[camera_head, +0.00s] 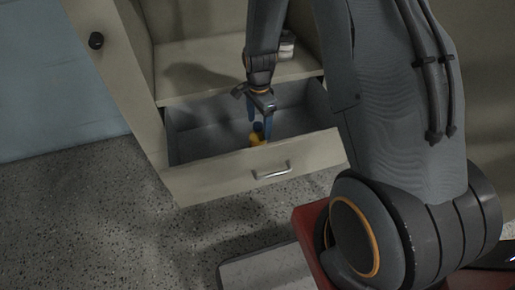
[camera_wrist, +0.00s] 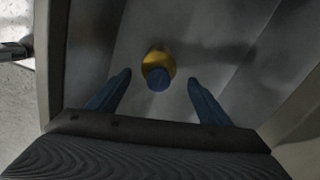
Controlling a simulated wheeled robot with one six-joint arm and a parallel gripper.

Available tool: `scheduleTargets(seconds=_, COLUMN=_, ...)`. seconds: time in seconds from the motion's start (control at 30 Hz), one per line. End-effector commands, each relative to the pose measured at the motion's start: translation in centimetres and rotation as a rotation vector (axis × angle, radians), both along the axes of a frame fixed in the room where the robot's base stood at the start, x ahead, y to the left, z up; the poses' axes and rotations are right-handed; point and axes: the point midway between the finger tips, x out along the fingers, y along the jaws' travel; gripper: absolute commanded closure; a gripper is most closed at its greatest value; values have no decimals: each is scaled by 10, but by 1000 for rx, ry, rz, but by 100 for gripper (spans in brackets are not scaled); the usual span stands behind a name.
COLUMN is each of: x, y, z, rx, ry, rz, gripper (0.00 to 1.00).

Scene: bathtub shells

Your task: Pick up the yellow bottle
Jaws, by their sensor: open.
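The yellow bottle (camera_head: 256,139) with a blue cap stands in the open drawer (camera_head: 190,135), near its front wall. In the wrist view the bottle (camera_wrist: 158,66) is seen from above, cap toward the camera. My gripper (camera_head: 260,130) reaches down into the drawer over the bottle. In the wrist view its two blue fingers (camera_wrist: 159,82) are spread apart, with the bottle centred just beyond the tips. Nothing is between the fingers, and I cannot tell how far the tips are above the bottle. The bottle's lower part is partly hidden by the drawer front in the head view.
The drawer's walls stand close around my gripper, and its front has a metal handle (camera_head: 272,173). A shelf (camera_head: 200,70) above holds a small white and dark object (camera_head: 287,46). A cabinet door (camera_head: 115,60) stands at left. Speckled floor (camera_head: 100,220) is clear at front left.

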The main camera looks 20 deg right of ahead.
Motion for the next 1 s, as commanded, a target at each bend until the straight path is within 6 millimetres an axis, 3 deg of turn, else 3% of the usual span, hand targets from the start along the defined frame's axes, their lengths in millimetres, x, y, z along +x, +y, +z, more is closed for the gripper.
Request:
scheduleTargets(seconds=0.27, x=-3, y=3, z=-25, rx=0, ry=2, rz=3, gripper=28)
scheduleTargets(seconds=0.5, x=-5, y=6, z=-58, rx=0, ry=2, rz=3, gripper=28)
scheduleTargets(seconds=0.77, x=-4, y=6, z=-60, rx=0, ry=0, rz=3, gripper=28)
scheduleTargets(seconds=1.0, x=-5, y=6, z=-60, rx=0, ry=0, rz=3, gripper=68)
